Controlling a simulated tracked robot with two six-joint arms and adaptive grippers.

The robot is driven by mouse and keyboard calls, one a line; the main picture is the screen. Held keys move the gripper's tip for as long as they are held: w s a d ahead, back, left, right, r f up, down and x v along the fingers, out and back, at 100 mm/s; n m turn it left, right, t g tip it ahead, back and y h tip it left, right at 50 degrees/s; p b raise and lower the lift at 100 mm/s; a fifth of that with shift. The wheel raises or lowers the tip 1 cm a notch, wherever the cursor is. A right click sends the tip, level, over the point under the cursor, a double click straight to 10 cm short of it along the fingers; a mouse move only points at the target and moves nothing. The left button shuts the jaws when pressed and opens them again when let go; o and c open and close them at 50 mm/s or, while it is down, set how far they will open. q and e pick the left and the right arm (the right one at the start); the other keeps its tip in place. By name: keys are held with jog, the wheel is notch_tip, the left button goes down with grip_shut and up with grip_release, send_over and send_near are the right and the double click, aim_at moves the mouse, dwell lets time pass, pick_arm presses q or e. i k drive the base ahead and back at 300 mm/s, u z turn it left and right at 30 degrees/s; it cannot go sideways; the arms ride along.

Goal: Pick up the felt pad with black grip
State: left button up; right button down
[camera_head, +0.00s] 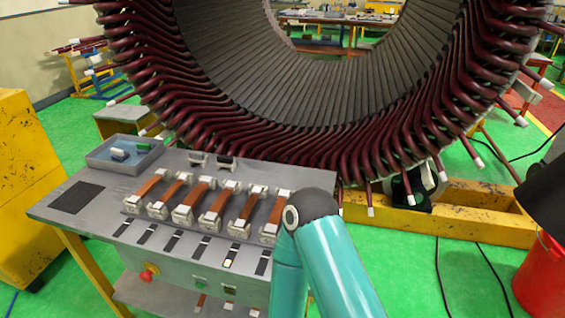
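Two small pale blocks stand at the back edge of the grey workbench (95,222). The right one (226,163) has a black top that could be a black grip; the left one (197,159) looks greyer. A grey tray (98,160) at the bench's back left holds a small white piece (119,154) and a teal-green piece. The pieces are too small to tell for certain which is the felt pad. A teal arm of mine with a dark joint cap rises at the bottom centre, over the bench's right end. Neither gripper shows.
Copper-coloured straps (183,191) in pale clamps fill the bench's middle. A dark flat pad (76,198) lies at its left. The big stator (270,130) with dark red coil ends stands close behind. A yellow cabinet (25,185) is at left, a red bucket (541,280) at right.

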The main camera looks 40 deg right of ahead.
aim_at(225, 161)
jog(key=u, duration=0.7)
jog(key=i, duration=0.1)
jog(key=z, duration=1.4)
jog(key=k, duration=0.9)
jog(key=z, duration=0.2)
jog(key=i, duration=0.9)
jog(key=u, duration=0.2)
jog(key=k, duration=0.9)
jog(key=z, duration=0.15)
jog(key=i, duration=0.5)
jog(key=z, duration=0.05)
